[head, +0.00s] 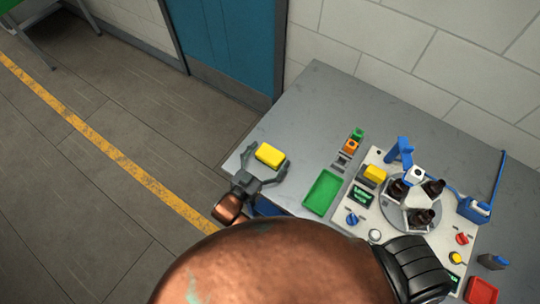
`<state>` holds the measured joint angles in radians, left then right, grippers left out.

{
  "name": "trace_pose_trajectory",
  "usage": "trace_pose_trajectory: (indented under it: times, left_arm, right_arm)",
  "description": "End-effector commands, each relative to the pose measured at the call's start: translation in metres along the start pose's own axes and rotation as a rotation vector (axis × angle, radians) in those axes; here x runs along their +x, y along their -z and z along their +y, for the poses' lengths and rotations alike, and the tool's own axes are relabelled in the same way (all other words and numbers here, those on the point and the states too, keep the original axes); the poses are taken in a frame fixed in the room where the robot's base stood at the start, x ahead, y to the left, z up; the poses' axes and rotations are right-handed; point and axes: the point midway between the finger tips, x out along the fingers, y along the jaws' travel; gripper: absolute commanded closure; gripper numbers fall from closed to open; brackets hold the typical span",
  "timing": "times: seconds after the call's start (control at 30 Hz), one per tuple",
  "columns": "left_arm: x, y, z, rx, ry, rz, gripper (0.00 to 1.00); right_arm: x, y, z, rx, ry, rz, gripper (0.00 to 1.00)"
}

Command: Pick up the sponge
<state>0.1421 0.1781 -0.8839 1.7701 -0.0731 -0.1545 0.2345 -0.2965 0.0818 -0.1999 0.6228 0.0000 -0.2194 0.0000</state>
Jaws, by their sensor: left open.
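The sponge (270,155) is a yellow block near the left edge of the grey table. My left gripper (265,164) is open, with one finger on each side of the sponge's near part. The sponge lies at the fingertips, and I cannot tell whether either finger touches it. My right gripper is not in view.
A green tray (323,192) lies right of the sponge. A white machine panel (375,219) carries a round carousel with dark bottles, a blue arm and buttons. Small green and orange blocks (352,146) stand behind the tray. The table's back left is clear.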

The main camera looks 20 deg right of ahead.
Motion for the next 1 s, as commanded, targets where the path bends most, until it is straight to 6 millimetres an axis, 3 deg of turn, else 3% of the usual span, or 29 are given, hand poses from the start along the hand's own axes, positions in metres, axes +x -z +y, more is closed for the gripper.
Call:
trace_pose_trajectory:
  times: [0.1,0.67,1.0]
  left_arm:
    - [-0.0006,0.0004,-0.0001,0.000,0.000,0.000,0.09]
    - [-0.0008,0.0005,0.0000,0.000,0.000,0.001,0.47]
    - [-0.0011,0.0077,0.0000,0.001,0.000,0.002,0.48]
  right_arm:
    - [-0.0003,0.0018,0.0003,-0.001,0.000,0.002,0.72]
    - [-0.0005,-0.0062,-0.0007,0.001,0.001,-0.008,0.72]
    - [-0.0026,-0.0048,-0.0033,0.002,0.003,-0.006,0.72]
